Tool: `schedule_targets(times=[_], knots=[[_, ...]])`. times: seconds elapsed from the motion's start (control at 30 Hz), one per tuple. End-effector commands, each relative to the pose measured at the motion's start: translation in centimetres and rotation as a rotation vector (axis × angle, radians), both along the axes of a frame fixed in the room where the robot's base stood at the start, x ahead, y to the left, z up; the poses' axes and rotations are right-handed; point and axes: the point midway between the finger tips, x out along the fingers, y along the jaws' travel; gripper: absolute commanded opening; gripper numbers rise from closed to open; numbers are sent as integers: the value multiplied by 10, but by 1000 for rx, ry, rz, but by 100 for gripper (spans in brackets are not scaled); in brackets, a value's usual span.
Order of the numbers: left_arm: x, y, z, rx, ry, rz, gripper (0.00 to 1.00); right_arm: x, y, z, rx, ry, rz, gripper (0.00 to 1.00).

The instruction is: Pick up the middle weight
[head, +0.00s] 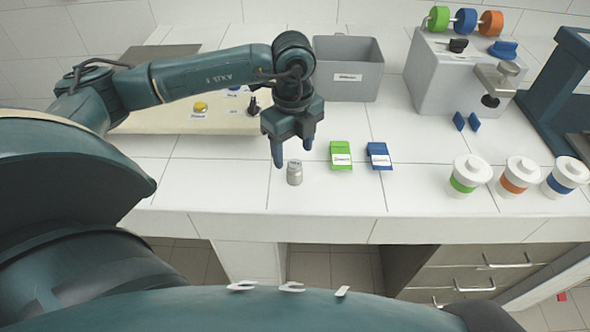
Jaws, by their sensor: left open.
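A small grey metal weight (294,174) stands upright on the white counter near its front edge. It is the only loose weight I can make out, and its label is too small to read. My left gripper (293,153) points down just above and behind it, with its two fingers spread and nothing between them. Whether the fingers reach down around the top of the weight is hard to tell. My right gripper is out of view.
A green packet (341,154) and a blue packet (379,155) lie right of the weight. Three lidded cups (515,178) stand farther right. Behind are a grey bin (348,67), a grey machine (440,75) and a beige board (170,120) with buttons.

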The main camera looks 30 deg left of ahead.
Motion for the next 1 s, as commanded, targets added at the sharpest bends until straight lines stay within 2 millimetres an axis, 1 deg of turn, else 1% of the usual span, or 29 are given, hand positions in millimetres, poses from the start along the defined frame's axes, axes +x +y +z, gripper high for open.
schedule_targets(times=[0.17, 0.3, 0.4, 0.47, 0.57, 0.73, 0.77, 1.0], knots=[[0, 0, -12, 0, 3, 0, 58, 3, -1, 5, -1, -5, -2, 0], [2, -1, -33, -1, 4, -1, 58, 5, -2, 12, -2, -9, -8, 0], [3, -1, -47, -3, 2, -2, 58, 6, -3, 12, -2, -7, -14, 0], [3, -1, -53, -2, 3, -2, 58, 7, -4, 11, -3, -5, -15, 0], [3, -1, -57, -3, 0, -3, 58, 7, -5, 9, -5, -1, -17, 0], [3, -1, -57, -3, -1, -3, 58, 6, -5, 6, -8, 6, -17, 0], [3, -1, -57, -3, -1, -3, 56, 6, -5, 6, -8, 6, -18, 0], [3, -1, -57, -3, -1, -3, 36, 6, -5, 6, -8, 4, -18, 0]])
